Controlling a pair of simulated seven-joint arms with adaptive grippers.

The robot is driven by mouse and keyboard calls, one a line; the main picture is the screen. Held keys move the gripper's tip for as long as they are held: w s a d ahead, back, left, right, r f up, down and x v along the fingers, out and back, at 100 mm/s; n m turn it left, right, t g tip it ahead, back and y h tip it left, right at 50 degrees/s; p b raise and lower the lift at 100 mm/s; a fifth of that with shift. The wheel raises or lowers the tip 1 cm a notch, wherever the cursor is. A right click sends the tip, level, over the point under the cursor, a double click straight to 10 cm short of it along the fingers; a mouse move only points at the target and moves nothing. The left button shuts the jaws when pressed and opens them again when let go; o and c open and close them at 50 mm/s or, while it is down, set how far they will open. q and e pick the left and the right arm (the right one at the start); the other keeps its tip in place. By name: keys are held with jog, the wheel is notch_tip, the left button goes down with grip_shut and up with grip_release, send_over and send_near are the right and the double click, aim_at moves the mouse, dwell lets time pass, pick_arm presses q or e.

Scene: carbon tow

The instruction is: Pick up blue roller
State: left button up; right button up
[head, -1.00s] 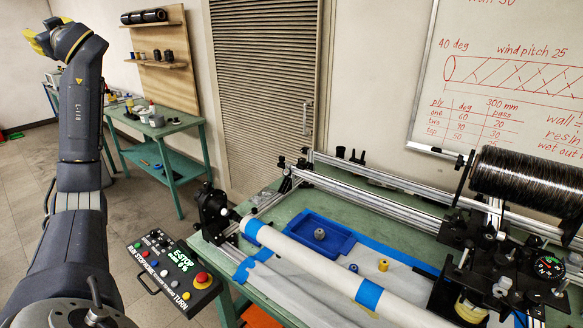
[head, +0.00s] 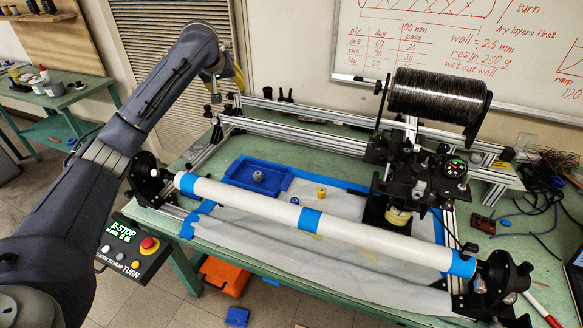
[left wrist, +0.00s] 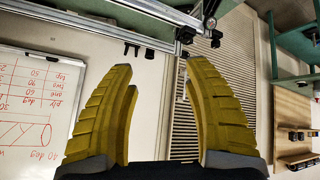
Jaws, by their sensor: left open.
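The blue roller (head: 294,200) is a small blue piece on the pale sheet of the green bench, behind the long white tube. A yellow roller (head: 321,192) stands just right of it. A grey roller (head: 258,177) sits in the blue tray (head: 235,168) to its left. My left gripper (head: 238,82) is raised at the back left of the bench, well away from the blue roller. In the left wrist view its yellow fingers (left wrist: 158,66) are spread with nothing between them. The blue roller does not show there. My right gripper is not in view.
The white tube (head: 360,232) with blue bands spans the front of the bench. Aluminium rails (head: 330,127) run behind it. The carriage (head: 420,165) with a black tow spool (head: 435,97) stands to the right. An E-stop box (head: 127,246) hangs at front left.

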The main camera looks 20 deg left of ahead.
pick_arm(q)
jog(key=s+d+f+m+g+h, duration=0.1)
jog(key=s+d+f+m+g, duration=0.1)
jog(key=d+f, duration=0.45)
jog(key=s+d+f+m+g+h, duration=0.1)
jog(key=s+d+f+g, duration=0.15)
jog(key=d, duration=0.75)
jog(key=m+g, duration=0.2)
jog(key=g, duration=0.2)
send_over(295, 202)
jog(key=f, duration=1.8)
jog(key=shift+w+a+f, duration=0.15)
jog(key=shift+w+f, duration=0.05)
jog(key=shift+w, duration=0.2)
jog(key=shift+f, duration=3.1)
grip_shut()
